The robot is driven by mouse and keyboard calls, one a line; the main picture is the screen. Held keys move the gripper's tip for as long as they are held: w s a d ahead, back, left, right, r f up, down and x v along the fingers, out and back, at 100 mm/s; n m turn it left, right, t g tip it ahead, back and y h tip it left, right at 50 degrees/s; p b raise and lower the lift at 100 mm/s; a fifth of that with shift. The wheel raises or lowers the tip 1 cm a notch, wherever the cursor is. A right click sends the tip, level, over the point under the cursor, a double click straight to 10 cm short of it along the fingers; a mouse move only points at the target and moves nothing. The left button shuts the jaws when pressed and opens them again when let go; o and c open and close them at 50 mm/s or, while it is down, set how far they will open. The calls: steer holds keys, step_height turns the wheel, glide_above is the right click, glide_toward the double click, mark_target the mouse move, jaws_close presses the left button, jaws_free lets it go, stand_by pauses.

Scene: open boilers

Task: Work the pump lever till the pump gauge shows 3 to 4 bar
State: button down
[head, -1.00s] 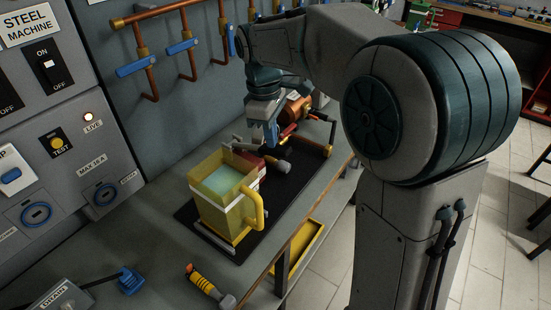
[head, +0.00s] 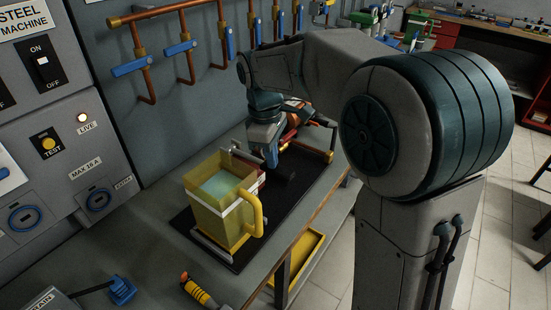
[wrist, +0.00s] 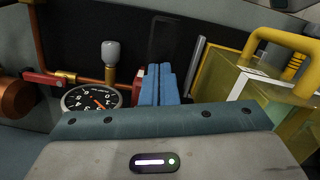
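My gripper (head: 271,161) points down over the black mat, just behind and right of the yellow jug. In the wrist view its two blue fingers (wrist: 158,85) stand close together and look shut; I see nothing between them. A grey-capped handle on a metal stem (wrist: 111,54), which looks like the pump lever, stands left of the fingers and apart from them. The round black gauge (wrist: 92,100) lies at the left, partly cut off by my gripper body; its needle is orange, but I cannot read the value. In the head view my gripper hides much of the pump.
The yellow jug (head: 213,212) with pale liquid stands in front of my gripper. Copper pipework with a red lever (wrist: 42,79) is beside the gauge. A yellow-handled tool (head: 198,290) lies on the bench. Blue-handled valves (head: 180,48) hang on the wall.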

mark_target(261, 164)
steer(key=shift+a, duration=0.15)
steer(key=a+p, duration=0.1)
steer(key=w+a+r+p, duration=0.1)
steer(key=shift+a+r+p, duration=0.1)
steer(key=shift+a+p, duration=0.15)
steer(key=shift+p, duration=0.15)
steer(key=shift+w+a, duration=0.1)
steer(key=shift+a, duration=0.05)
step_height(261, 164, up, 14)
steer(key=a, duration=0.1)
steer(key=shift+w+f+p, duration=0.25)
steer(key=shift+p, duration=0.05)
stand_by(0.9)
